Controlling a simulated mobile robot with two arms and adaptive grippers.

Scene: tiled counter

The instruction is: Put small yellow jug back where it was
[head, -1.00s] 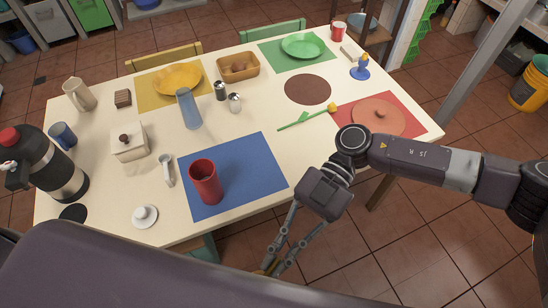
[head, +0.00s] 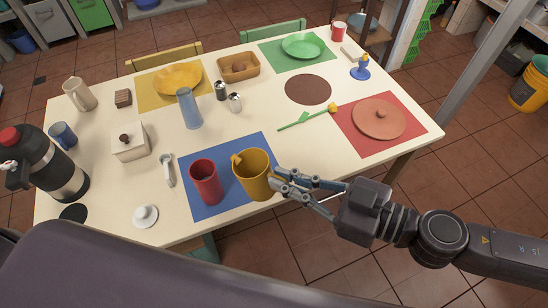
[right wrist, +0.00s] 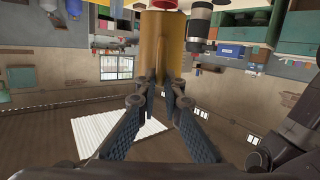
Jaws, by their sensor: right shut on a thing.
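The small yellow jug (head: 251,176) is upright at the right part of the blue mat (head: 227,154), just right of the red cup (head: 206,182). I cannot tell whether its base touches the mat. My right gripper (head: 277,181) comes in from the right and is shut on the jug's right side. In the right wrist view the jug (right wrist: 161,45) sits between the fingertips (right wrist: 160,88), its handle toward the gripper. My left gripper is not in view.
A black flask (head: 50,165) is at the left edge. A green flower (head: 306,117) and a red mat (head: 346,125) lie to the right. The table's front right is clear.

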